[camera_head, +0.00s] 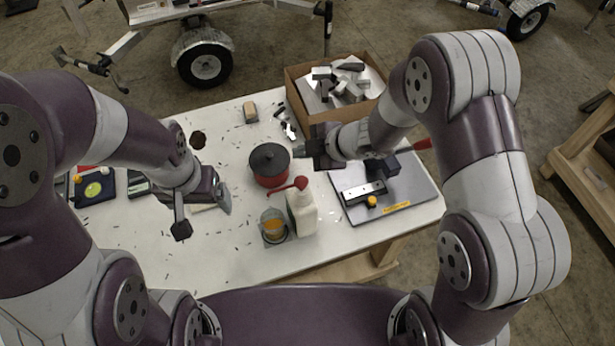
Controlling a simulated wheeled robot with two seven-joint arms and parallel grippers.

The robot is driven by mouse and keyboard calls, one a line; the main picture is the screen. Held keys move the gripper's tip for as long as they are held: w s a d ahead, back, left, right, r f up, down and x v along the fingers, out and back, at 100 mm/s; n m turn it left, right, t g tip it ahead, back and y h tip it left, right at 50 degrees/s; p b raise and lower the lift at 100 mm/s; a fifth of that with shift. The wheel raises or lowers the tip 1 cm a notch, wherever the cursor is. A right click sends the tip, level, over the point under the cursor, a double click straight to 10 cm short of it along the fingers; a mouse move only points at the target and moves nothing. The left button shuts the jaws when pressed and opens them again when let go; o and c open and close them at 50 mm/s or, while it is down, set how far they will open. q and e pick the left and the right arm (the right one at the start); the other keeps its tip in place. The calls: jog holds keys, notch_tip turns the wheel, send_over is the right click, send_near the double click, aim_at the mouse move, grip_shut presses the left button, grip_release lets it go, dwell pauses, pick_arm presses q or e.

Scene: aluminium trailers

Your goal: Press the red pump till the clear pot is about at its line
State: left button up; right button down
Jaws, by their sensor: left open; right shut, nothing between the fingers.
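The red pump (299,184) sits on top of a whitish bottle (302,214) at the front middle of the table. Its red spout points left over the clear pot (272,219). The pot stands just left of the bottle and shows orange-yellow inside; its line is too small to make out. My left gripper (205,218) is open and empty, left of the pot and apart from it. My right gripper (304,150) is shut and empty, behind and above the pump, near the black-lidded red pot, not touching the pump.
A red pot with a black lid (269,163) stands behind the pump. A cardboard box (295,85) of metal offcuts is at the back right. A grey plate (415,194) with a metal fixture lies right. A brush or block (250,111) and dark scraps lie on the white table (240,262).

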jog(key=b, duration=0.8)
send_over(298, 180)
jog(key=d, duration=0.2)
jog(key=f, duration=0.8)
jog(key=shift+s+a, duration=0.2)
jog(key=shift+s, duration=0.2)
jog(key=shift+f, duration=0.45)
dwell(0.3)
jog(key=shift+f+b, duration=0.4)
jog(key=shift+b, duration=0.05)
jog(key=shift+s+f+b, duration=0.1)
jog(key=shift+f+b, duration=0.8)
jog(key=shift+f, duration=0.2)
dwell(0.8)
jog(key=shift+r, duration=0.15)
jog(key=shift+r+p, duration=1.35)
jog(key=shift+p, duration=0.1)
